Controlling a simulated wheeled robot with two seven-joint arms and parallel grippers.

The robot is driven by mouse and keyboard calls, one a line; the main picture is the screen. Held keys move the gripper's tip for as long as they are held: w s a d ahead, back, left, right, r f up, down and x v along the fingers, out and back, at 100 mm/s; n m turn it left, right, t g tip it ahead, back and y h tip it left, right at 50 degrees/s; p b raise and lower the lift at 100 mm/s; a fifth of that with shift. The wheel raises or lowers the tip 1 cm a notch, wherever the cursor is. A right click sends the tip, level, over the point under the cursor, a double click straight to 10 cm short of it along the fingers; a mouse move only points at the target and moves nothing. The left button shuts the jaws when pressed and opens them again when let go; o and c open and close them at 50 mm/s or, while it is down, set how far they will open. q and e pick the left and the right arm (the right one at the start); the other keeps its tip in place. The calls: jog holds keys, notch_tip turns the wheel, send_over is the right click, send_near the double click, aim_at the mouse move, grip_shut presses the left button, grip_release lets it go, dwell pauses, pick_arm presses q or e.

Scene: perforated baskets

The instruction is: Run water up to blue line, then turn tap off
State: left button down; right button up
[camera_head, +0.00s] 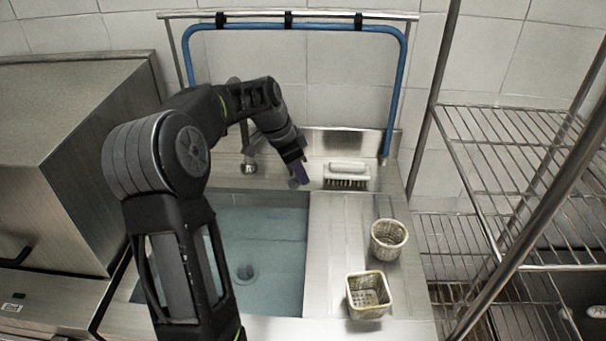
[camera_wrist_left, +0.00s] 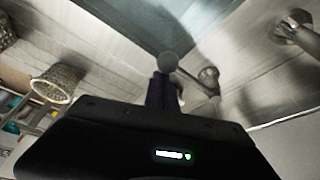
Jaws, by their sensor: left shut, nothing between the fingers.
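The steel sink (camera_head: 318,215) holds bluish, clear-looking water (camera_head: 272,250), with the drain (camera_head: 245,272) visible through it. I cannot make out a blue line on its walls. The metal tap (camera_head: 248,167) stands at the back of the sink, partly hidden by my left arm; I cannot tell whether water is running. My left gripper (camera_head: 300,176) is shut and empty, right of the tap near the sink's back right corner. In the left wrist view my gripper (camera_wrist_left: 165,92) is in front of a rounded metal knob (camera_wrist_left: 167,62) and a metal fitting (camera_wrist_left: 208,78). My right gripper is out of view.
A brush (camera_head: 346,177) lies behind the drainboard (camera_head: 335,245). A round basket (camera_head: 388,240) and a square basket (camera_head: 368,295) stand on the drainboard. A blue hose (camera_head: 398,85) hangs on a rail behind. Wire shelves (camera_head: 520,150) are right, a steel machine (camera_head: 75,150) left.

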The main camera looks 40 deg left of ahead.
pick_arm(q)
jog(key=v, duration=0.7)
jog(key=shift+s+a+r, duration=0.1)
jog(key=shift+s+r, duration=0.05)
jog(key=shift+r, duration=0.2)
dwell(0.5)
